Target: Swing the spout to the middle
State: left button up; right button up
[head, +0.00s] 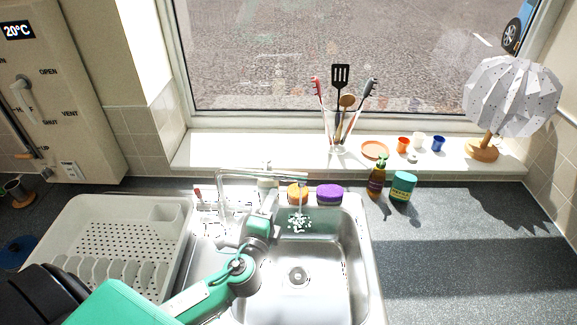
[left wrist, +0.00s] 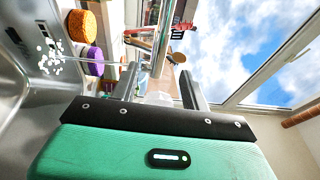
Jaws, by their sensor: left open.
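The silver spout (head: 250,174) rises at the back left of the sink (head: 364,245) and reaches right; its outlet end hangs over the right basin. White splashes (head: 298,222) show below that end. My left gripper (head: 268,194) is over the back of the sink, close to the spout's horizontal tube. In the left wrist view, the spout tube (left wrist: 164,42) runs between the two open fingers of the left gripper (left wrist: 158,78). I cannot tell whether either finger touches it. My right gripper is not in view.
An orange sponge (head: 297,193) and a purple sponge (head: 330,193) lie behind the basin. A brown bottle (head: 376,180) and green tub (head: 403,187) stand right of them. A white dish rack (head: 115,222) is at left. The right worktop (head: 460,265) is clear.

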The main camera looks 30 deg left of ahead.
aim_at(286, 172)
pick_arm(q)
jog(key=w, duration=0.4)
jog(key=w+a, duration=0.1)
jog(key=w, duration=0.3)
jog(key=w+a+p, duration=0.1)
jog(key=w, duration=0.3)
jog(key=shift+a+r, duration=0.2)
jog(key=shift+w+a, duration=0.1)
jog(key=shift+w, duration=0.4)
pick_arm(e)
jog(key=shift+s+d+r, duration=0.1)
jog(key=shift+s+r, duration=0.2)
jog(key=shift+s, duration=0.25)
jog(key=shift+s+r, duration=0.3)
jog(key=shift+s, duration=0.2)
pick_arm(q)
jog(key=c, duration=0.9)
jog(key=shift+s, duration=0.1)
grip_shut()
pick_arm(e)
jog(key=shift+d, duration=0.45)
